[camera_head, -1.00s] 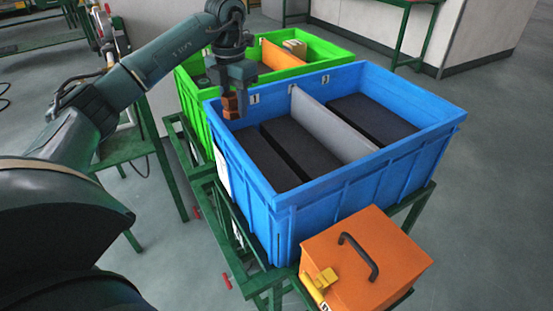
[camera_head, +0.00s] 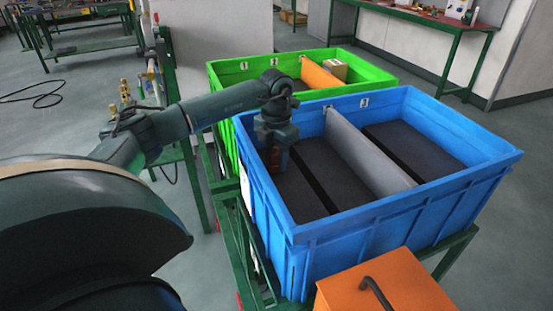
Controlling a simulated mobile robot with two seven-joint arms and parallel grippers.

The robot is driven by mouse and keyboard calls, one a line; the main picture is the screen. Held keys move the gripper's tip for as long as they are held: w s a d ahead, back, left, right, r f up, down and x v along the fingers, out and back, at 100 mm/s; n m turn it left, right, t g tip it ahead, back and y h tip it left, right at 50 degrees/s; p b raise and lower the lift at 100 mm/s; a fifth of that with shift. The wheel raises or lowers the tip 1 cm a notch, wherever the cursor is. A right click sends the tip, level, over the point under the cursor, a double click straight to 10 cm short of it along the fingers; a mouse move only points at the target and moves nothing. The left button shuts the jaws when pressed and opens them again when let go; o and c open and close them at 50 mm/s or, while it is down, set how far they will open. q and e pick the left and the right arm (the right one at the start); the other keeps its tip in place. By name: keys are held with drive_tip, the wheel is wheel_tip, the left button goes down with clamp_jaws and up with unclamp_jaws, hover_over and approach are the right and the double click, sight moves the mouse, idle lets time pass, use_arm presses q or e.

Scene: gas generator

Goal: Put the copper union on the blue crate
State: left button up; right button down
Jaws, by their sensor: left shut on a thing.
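My left gripper (camera_head: 277,157) reaches down into the left compartment of the blue crate (camera_head: 400,218), near the crate's left wall. It is shut on the copper union (camera_head: 275,165), which shows only as a small dark reddish-brown patch at the fingers. The gripper and the crate's shadow hide most of the union. I cannot tell whether it touches the dark pad (camera_head: 298,200) on the crate floor. My right gripper is not in view.
A grey divider (camera_head: 365,150) splits the blue crate; its right compartment has a dark pad (camera_head: 412,150). A green crate (camera_head: 235,70) with an orange divider and a small box (camera_head: 334,68) stands behind. An orange box (camera_head: 390,285) with a handle is in front.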

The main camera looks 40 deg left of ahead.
sight(277, 149)
use_arm(q)
drive_tip(key=shift+f, duration=0.3)
drive_tip(key=shift+f, duration=0.1)
drive_tip(key=shift+f, duration=0.15)
drive_tip(key=o, duration=1)
drive_tip(key=shift+o, duration=0.2)
drive_tip(key=shift+r, duration=0.25)
wheel_tip(277, 149, up, 12)
drive_tip(key=shift+r, duration=0.1)
